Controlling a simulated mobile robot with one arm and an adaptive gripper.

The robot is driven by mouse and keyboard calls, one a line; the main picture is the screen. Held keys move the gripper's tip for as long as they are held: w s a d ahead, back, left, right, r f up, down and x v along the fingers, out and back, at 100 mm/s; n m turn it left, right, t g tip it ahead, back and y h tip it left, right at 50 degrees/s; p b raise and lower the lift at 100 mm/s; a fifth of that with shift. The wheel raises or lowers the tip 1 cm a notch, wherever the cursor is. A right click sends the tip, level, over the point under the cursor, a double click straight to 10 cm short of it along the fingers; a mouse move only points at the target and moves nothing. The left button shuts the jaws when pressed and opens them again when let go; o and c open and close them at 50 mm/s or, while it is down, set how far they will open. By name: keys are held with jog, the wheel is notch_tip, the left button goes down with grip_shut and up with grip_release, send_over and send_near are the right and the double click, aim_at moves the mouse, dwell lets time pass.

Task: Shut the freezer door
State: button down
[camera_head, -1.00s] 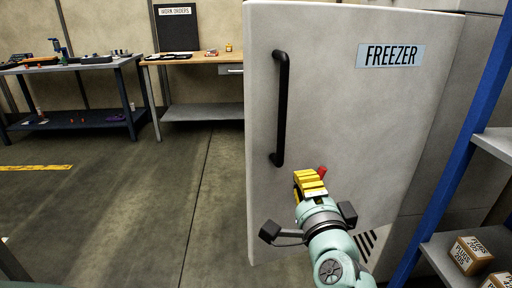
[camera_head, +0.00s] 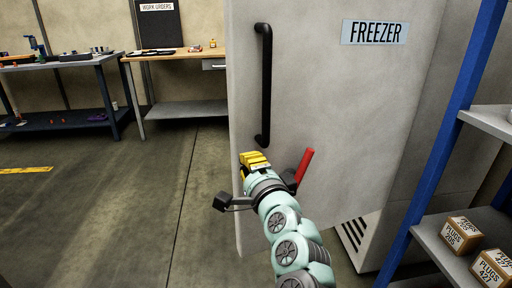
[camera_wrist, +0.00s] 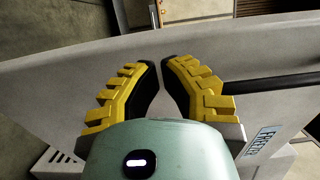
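The white freezer door (camera_head: 340,110) stands open, its free left edge swung out from the freezer body (camera_head: 425,150) behind it at right. A black vertical handle (camera_head: 264,85) runs near that left edge, and a FREEZER sign (camera_head: 374,32) is at upper right. My gripper (camera_head: 252,158), with yellow fingers, is in front of the door just below the handle. In the wrist view the fingertips (camera_wrist: 162,62) have a narrow gap with nothing held. The handle (camera_wrist: 275,85) lies to their right. I cannot tell whether the fingers touch the door.
A red bar (camera_head: 303,166) shows beside my gripper; what it belongs to is unclear. A blue-post shelf (camera_head: 445,150) with plug boxes (camera_head: 461,235) stands close at right. Two workbenches (camera_head: 185,55) (camera_head: 60,65) are at back left. The floor at left is clear.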

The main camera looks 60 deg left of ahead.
aim_at(238, 150)
jog(key=shift+w+a, duration=0.25)
jog(key=shift+a, duration=1.2)
jog(key=shift+w+a, duration=0.2)
jog(key=shift+a, duration=1.25)
